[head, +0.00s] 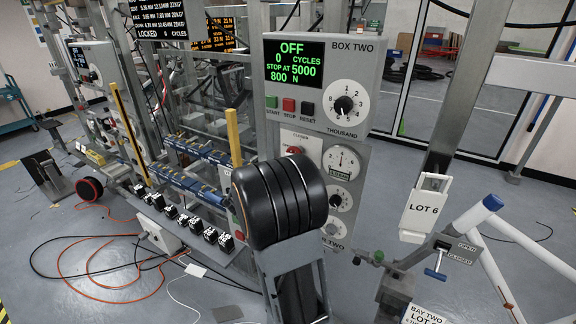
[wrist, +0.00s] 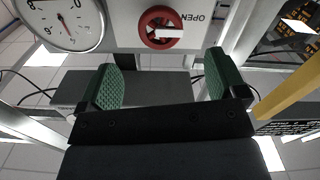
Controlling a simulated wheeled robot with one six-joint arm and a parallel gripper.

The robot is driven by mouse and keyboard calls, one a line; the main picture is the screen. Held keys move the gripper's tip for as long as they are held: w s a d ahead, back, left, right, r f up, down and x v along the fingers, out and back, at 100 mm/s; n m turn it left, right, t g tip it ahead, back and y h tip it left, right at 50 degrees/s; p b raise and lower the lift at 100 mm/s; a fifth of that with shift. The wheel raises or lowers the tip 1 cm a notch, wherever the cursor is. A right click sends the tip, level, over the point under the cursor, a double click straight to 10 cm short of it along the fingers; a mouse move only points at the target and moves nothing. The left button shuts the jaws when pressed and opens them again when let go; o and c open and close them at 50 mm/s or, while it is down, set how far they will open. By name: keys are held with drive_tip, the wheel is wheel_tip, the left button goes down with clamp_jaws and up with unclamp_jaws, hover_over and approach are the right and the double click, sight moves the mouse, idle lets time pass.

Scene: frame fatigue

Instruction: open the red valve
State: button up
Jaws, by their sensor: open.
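The red valve is a round red knob (wrist: 160,27) with a pale bar across its middle. It sits on a light panel at the top of the wrist view, beside an upside-down OPEN label. In the head view a red knob (head: 294,150), apparently the same valve, shows on the panel under the BOX TWO display, left of a gauge. My gripper (wrist: 163,82) is open and empty, with its green ribbed fingers apart. The knob appears beyond the fingertips, between them in the picture and not touched. In the head view my black arm hides the gripper.
A dial gauge (wrist: 62,22) is beside the valve. The BOX TWO control box (head: 330,85) stands above it. A yellow upright (wrist: 290,97) is near my gripper's right side. A blue-handled lever (head: 435,272) and pipes are at the right. Orange and black cables (head: 100,285) lie on the floor.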

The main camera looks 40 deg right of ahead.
drive_tip(key=shift+v, duration=2)
